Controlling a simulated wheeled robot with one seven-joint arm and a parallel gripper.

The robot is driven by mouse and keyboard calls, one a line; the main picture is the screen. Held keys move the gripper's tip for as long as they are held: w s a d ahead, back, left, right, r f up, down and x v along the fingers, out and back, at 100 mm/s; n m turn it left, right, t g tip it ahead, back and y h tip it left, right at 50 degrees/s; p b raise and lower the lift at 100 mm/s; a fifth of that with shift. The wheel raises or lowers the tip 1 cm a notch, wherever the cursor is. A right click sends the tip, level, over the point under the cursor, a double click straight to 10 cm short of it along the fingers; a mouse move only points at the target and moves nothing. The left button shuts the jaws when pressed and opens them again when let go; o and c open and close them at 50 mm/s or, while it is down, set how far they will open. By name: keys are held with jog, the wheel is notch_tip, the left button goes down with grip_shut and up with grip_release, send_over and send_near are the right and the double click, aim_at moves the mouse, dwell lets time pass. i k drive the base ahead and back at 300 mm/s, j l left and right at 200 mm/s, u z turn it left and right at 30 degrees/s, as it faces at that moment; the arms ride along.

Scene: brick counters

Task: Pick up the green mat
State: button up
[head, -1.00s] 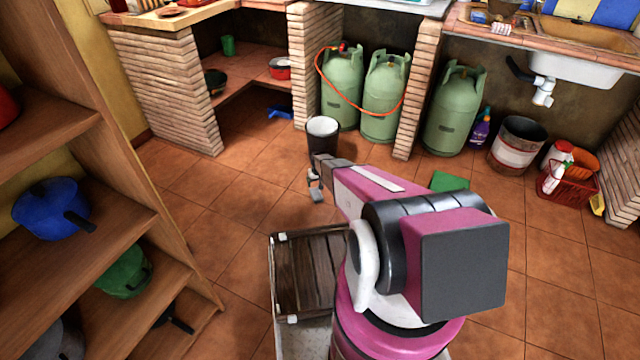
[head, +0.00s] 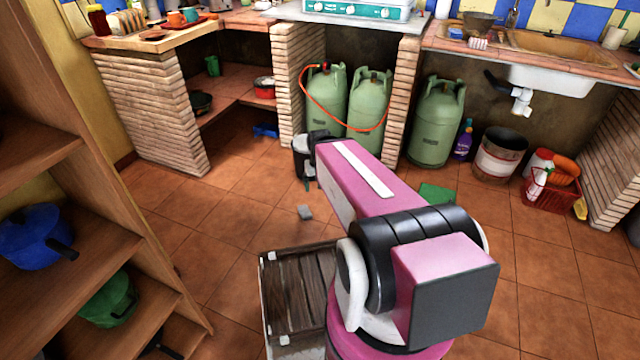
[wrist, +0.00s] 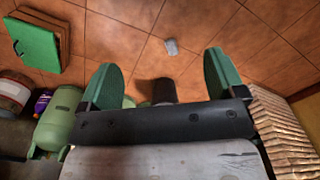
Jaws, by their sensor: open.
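The green mat (head: 437,195) shows in the head view as a small flat green patch on the floor in front of the gas cylinders, partly hidden by my arm. In the wrist view a green square (wrist: 38,45), apparently the mat, lies at the upper left against brown wooden edges. My gripper (wrist: 163,75) is open, with two green fingers apart and nothing held between them.
A small grey block (head: 304,212) lies on the floor. Green gas cylinders (head: 436,122), a bucket (head: 498,157) and a red basket (head: 550,195) line the back. Wooden shelves (head: 110,240) stand left. Tiled floor at right is clear.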

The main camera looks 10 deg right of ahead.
aim_at(433, 194)
jog(key=z, duration=1.55)
jog(key=i+j+z, duration=0.25)
jog(key=i+l, duration=0.05)
